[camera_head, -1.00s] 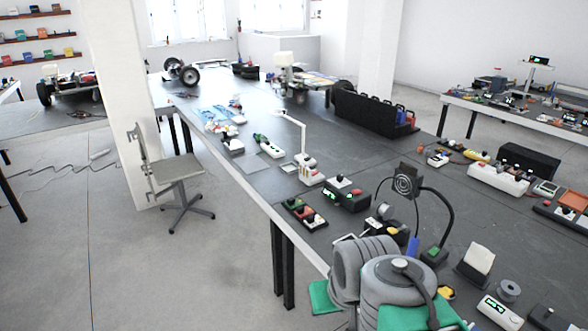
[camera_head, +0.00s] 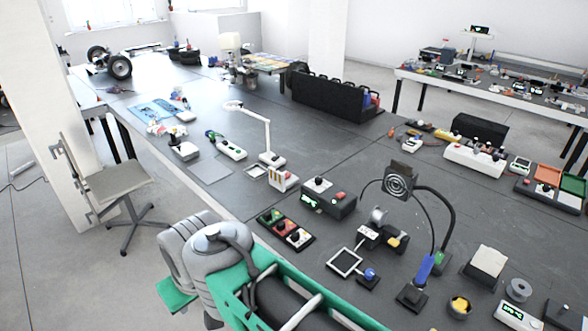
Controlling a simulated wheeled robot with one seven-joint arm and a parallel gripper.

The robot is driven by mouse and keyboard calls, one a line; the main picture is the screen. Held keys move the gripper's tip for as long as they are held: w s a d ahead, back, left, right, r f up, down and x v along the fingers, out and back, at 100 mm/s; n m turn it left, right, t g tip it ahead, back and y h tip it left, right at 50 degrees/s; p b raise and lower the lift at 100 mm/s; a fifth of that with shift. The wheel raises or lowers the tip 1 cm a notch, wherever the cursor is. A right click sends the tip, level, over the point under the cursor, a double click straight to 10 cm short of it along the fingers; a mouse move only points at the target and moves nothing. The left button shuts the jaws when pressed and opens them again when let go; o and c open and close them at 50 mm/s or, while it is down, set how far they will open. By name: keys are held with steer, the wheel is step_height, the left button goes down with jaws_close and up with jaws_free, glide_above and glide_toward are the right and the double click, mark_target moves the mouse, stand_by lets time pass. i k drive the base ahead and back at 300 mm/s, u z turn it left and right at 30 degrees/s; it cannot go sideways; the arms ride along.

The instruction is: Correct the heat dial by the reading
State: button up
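A black box (camera_head: 328,198) with a lit green display, a dark knob on a white base and a red button stands mid-table; the digits are too small to read. A small white unit (camera_head: 514,316) with a green display lies at the lower right edge of the view. I cannot tell which of these carries the heat dial. My grey and green arm (camera_head: 225,262) fills the bottom left and centre of the view, over the near table edge. My gripper is not in view.
A white lamp (camera_head: 268,140) stands behind. A chair (camera_head: 115,182) is at left.

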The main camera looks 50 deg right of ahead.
mark_target(318, 180)
steer(key=z, duration=0.2)
steer(key=i, duration=0.9)
steer(key=z, duration=1.15)
steer(key=i, duration=0.7)
steer(key=z, duration=0.55)
